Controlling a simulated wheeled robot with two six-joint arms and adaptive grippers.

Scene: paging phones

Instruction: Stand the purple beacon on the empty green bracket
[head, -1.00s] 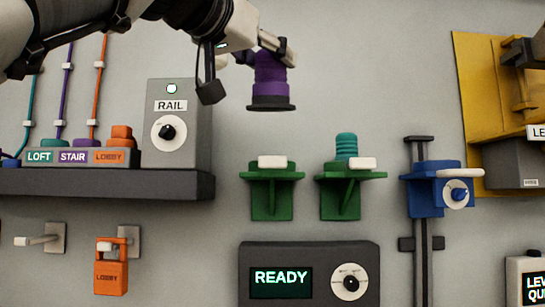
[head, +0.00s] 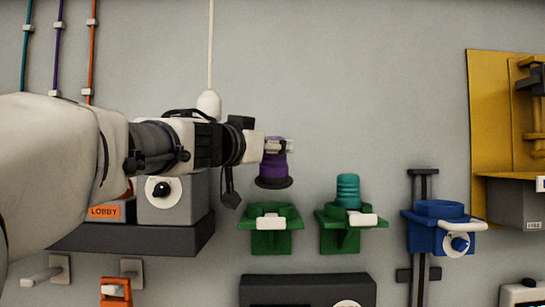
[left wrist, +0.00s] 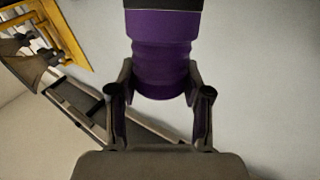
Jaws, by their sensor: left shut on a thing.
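The purple beacon (head: 273,167), a ribbed cylinder with a wide dark base, is upright in my left gripper (head: 278,146). My left gripper is shut on its upper part. In the left wrist view the purple beacon (left wrist: 162,55) sits between the two fingers (left wrist: 160,100). The beacon is in the air a little above the empty green bracket (head: 270,240), with a gap between its base and the bracket. This bracket has a ring top and a white tab. The other green bracket (head: 340,238), to the right, holds a teal beacon (head: 347,190). My right gripper is not in view.
A yellow panel (head: 492,110) stands at far right. A dark console (head: 308,290) is below the green brackets. A dark shelf (head: 140,238) lies behind my left arm.

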